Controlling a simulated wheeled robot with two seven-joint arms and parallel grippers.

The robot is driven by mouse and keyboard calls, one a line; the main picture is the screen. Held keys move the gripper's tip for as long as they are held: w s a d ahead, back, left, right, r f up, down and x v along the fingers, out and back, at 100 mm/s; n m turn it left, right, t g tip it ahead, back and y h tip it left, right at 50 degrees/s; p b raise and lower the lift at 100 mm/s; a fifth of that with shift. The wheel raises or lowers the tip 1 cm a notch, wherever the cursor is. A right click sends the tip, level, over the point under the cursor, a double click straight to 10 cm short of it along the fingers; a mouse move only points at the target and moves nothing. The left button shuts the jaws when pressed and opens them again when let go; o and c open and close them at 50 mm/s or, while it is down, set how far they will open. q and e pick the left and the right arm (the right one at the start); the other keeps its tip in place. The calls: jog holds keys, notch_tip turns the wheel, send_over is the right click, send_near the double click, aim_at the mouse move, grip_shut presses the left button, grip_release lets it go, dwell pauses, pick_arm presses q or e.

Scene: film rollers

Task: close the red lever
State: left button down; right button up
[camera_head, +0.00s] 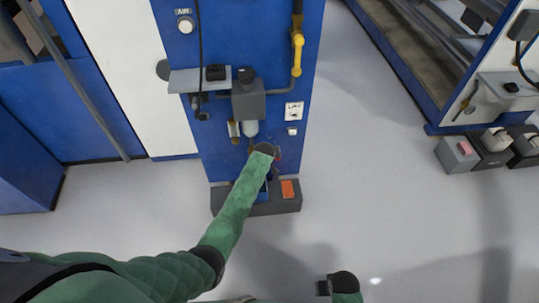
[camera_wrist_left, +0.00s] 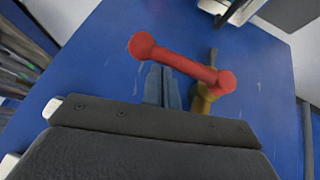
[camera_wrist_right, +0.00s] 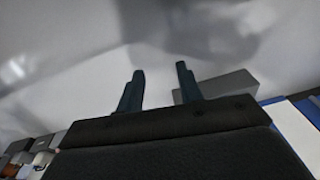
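The red lever (camera_wrist_left: 185,64) has a round knob at each end and sits on a brass valve fitting (camera_wrist_left: 203,98) against a blue panel. In the left wrist view it slants down to the right across my left gripper's fingertips (camera_wrist_left: 161,72). The fingers are together, with nothing seen between them; whether they touch the lever I cannot tell. My right gripper (camera_wrist_right: 159,72) is open and empty, above the floor and away from the panel.
The blue panel (camera_head: 225,150) carries a yellow handle (camera_head: 297,50), a grey shelf (camera_head: 195,80) and a filter unit (camera_head: 249,105). A grey pedal box with an orange pedal (camera_head: 289,190) stands at its foot. Open floor (camera_head: 380,170) lies to the right.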

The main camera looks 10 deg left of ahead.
pick_arm(q)
jog(key=shift+s, duration=0.1)
pick_arm(e)
jog(key=shift+w+r, duration=0.1)
jog(key=shift+w, duration=0.05)
